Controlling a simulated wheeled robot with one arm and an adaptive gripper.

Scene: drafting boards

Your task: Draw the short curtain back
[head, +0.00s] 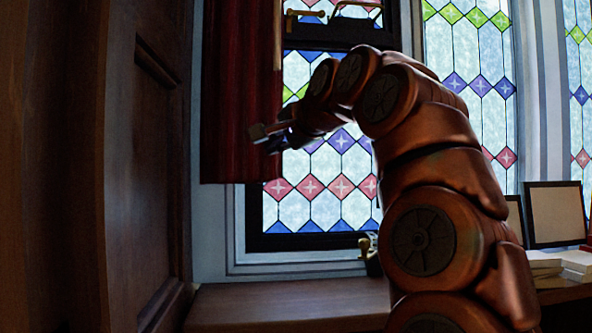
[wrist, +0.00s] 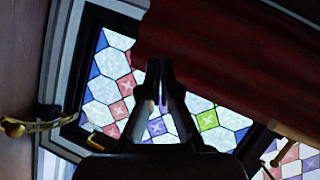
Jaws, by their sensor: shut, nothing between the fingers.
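The short curtain (head: 238,95) is dark red and hangs at the left side of the stained-glass window (head: 330,190), covering part of it. Its lower hem ends above the sill. My gripper (head: 262,135) is at the curtain's right edge, in front of its lower half, in the head view. In the wrist view the curtain (wrist: 230,50) spans the upper right, and my gripper (wrist: 159,75) is shut and empty, its tips close to the curtain's hem. I cannot tell whether the tips touch the cloth.
A dark wooden panel (head: 145,180) stands close on the left. The wooden sill (head: 285,303) below the window is mostly clear. A brass window fitting (wrist: 35,125) shows in the wrist view.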

